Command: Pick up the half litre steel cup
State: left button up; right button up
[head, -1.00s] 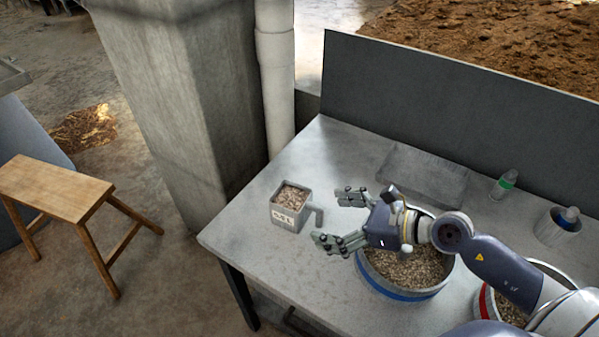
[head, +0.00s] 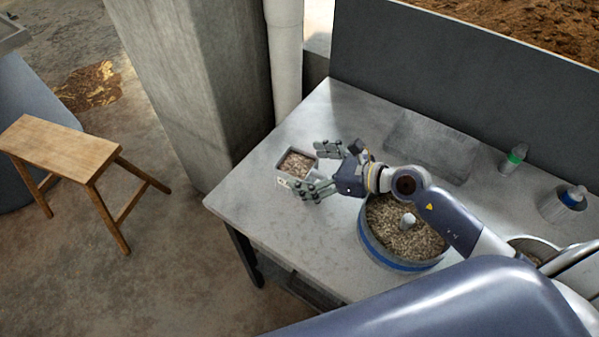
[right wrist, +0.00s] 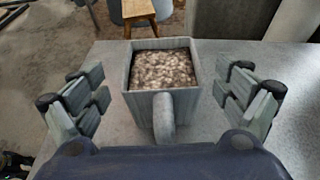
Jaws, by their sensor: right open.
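The square steel cup (head: 297,164) is full of grain and stands upright near the left end of the metal table (head: 262,205). My right gripper (head: 320,168) is open beside it, its fingers reaching to the cup's handle side and partly hiding it. In the right wrist view the cup (right wrist: 140,105) sits between the two open fingers of the right gripper (right wrist: 165,100), with its handle (right wrist: 164,118) toward the palm. A gap shows between each finger and the cup walls. My left gripper is not in view.
A round blue-banded tub of grain (head: 372,247) stands below my right forearm, with a small pale object on the grain. A green-banded bottle (head: 513,158) and a small container (head: 562,203) stand at the right. A wooden stool (head: 62,152) is on the floor.

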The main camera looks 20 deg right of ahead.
aim_at(283, 164)
jog(key=shift+x, duration=1.25)
jog(key=shift+w+a, duration=0.1)
jog(key=shift+w, duration=0.2)
jog(key=shift+f, duration=0.1)
jog(key=shift+s, duration=0.1)
jog(key=shift+c, duration=0.7)
jog(key=c, duration=1.8)
jog(key=shift+c, duration=1.1)
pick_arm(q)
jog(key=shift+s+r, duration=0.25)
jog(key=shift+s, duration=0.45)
